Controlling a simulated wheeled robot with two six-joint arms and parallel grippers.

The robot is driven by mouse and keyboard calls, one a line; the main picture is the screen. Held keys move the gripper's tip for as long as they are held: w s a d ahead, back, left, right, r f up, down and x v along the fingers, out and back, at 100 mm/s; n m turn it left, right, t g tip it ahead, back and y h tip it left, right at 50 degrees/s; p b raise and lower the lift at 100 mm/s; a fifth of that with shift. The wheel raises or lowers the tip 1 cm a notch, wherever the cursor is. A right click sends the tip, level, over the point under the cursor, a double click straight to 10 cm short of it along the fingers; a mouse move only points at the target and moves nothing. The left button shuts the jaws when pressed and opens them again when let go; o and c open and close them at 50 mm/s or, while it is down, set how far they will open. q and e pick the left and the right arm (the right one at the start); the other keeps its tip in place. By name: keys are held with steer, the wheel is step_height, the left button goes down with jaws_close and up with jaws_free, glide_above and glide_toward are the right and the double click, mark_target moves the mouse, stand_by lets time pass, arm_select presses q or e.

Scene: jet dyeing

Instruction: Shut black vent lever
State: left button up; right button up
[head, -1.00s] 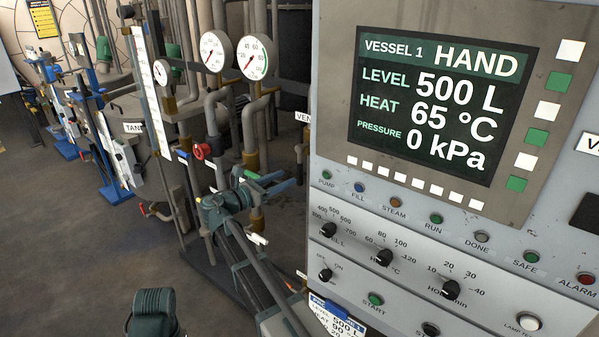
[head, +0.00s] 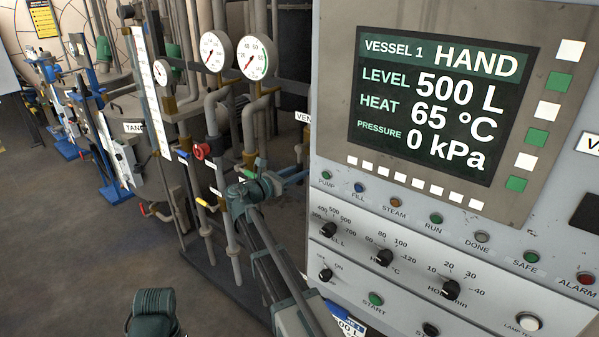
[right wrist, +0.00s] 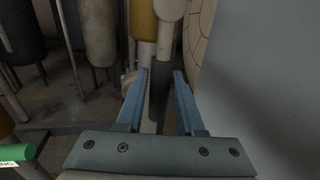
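My right gripper (head: 293,176) is below that label, close to the panel's left side. In the right wrist view its two blue fingers (right wrist: 160,74) are apart, with a gap between them. No contact is visible. My left gripper is out of view.
The control panel (head: 340,190) fills the right side and reads HAND, 500 L, 65 °C and 0 kPa. Pipes, gauges (head: 257,56), a red handwheel (head: 202,151) and a yellow lever (head: 203,202) stand to the left. Open floor (head: 70,250) lies at lower left.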

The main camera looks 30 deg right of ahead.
jaws_close()
stand_by(1.1)
